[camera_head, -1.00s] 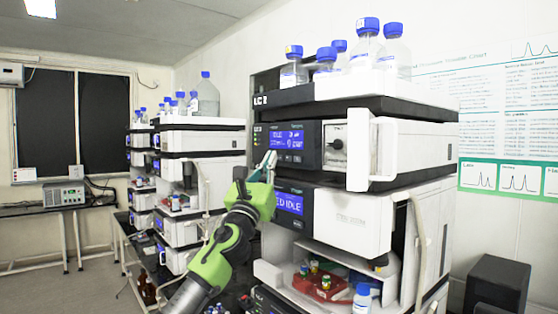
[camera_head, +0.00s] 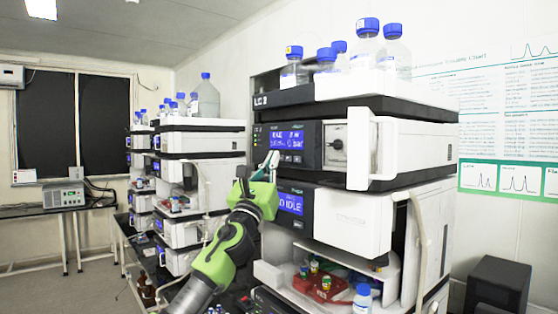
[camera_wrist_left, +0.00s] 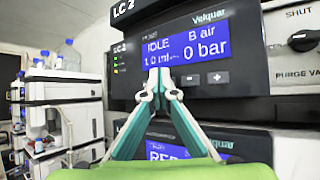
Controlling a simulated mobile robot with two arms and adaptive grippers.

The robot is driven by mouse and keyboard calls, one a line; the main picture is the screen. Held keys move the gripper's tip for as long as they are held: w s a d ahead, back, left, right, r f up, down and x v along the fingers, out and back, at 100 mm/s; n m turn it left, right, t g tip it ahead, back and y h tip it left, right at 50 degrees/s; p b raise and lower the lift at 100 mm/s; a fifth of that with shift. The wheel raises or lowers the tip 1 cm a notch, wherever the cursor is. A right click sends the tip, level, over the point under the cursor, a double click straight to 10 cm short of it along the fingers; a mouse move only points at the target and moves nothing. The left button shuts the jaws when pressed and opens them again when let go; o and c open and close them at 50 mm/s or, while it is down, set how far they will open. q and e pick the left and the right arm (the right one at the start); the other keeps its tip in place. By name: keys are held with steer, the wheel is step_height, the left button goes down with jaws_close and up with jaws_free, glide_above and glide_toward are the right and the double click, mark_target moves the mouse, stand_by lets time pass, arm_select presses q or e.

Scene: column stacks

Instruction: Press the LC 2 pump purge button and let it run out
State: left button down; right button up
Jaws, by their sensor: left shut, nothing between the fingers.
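The LC 2 stack stands in the middle of the head view. Its pump module has a dark front panel (camera_head: 308,156) with a lit blue display (camera_head: 288,140). In the left wrist view the display (camera_wrist_left: 205,42) shows "IDLE", "B air" and "0 bar". Minus and plus buttons (camera_wrist_left: 205,78) sit below it, and a purge valve knob (camera_wrist_left: 304,40) is at the right. My left gripper (camera_head: 271,157) is shut and empty, its tips at the panel's lower left. In the left wrist view its fingertips (camera_wrist_left: 160,78) cover the panel under the display's left part, hiding what lies there. Contact cannot be told. My right gripper is not in view.
Blue-capped bottles (camera_head: 367,42) stand on top of the stack. A white door (camera_head: 358,150) juts out at the pump's right. A lower module's display (camera_head: 290,204) is below the gripper. A second stack (camera_head: 200,140) stands to the left, with floor (camera_head: 70,285) open beyond.

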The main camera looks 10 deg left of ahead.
arm_select(q)
steer(key=shift+w+d, duration=0.1)
stand_by(0.4)
steer(key=shift+s+a+p, duration=0.25)
steer(key=shift+s+p, duration=0.05)
steer(key=shift+p, duration=0.15)
steer(key=shift+s+a, duration=0.3)
steer(key=shift+s, duration=0.1)
steer(key=shift+p, duration=0.3)
steer(key=s+a+p, duration=0.1)
steer(key=s, duration=0.1)
steer(key=s+a+p, duration=0.1)
steer(key=s+a, duration=0.1)
steer(key=shift+p, duration=0.35)
